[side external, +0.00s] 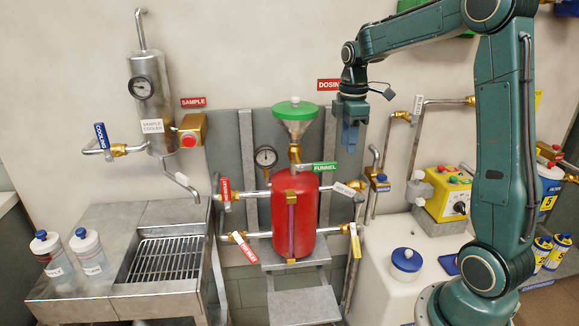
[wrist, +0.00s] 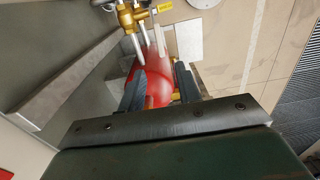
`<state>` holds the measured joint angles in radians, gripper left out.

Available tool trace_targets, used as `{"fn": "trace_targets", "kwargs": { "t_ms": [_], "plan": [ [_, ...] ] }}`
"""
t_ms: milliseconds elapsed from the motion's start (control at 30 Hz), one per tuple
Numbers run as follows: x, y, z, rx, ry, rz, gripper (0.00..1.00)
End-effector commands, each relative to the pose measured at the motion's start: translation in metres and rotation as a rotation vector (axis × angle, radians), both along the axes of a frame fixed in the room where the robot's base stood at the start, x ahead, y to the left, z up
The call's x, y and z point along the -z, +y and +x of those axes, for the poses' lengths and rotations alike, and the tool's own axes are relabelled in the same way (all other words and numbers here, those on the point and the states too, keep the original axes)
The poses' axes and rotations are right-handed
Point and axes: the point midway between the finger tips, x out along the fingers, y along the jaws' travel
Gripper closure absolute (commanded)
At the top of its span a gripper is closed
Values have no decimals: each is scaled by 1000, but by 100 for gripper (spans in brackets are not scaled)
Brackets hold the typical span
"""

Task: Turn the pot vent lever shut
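The red pot (side external: 295,222) stands at the centre of the side external view, with a green-capped funnel (side external: 295,118) above it. Several levers sit around it: a green one marked FUNNEL (side external: 317,167), red ones at the left, a white one (side external: 345,189) on the upper right pipe and a yellow one (side external: 355,241) lower right. I cannot tell surely which is the pot vent lever. My gripper (side external: 350,142) points down, above and right of the pot, apart from the levers. In the wrist view its dark fingers (wrist: 160,88) are spread and empty, with the red pot (wrist: 150,75) beyond.
A pressure gauge (side external: 265,157) and pipes surround the pot. A steel sink (side external: 70,292) with bottles is at the left. A yellow control box (side external: 447,195) and a white tank (side external: 385,285) with a blue cap stand at the right. Open air surrounds my gripper.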

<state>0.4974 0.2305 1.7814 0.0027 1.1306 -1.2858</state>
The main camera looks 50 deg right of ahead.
Motion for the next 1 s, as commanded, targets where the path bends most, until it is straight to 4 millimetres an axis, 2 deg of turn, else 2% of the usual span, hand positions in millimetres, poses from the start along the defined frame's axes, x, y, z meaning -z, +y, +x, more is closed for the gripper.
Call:
{"fn": "trace_targets", "kwargs": {
  "t_ms": [167, 367, 1000],
  "plan": [
    [4, 0, 0, 0, 0, 1, 66],
    [18, 0, 0, 1, 2, 2, 66],
    [110, 0, 0, 1, 1, 3, 66]
  ]
}}
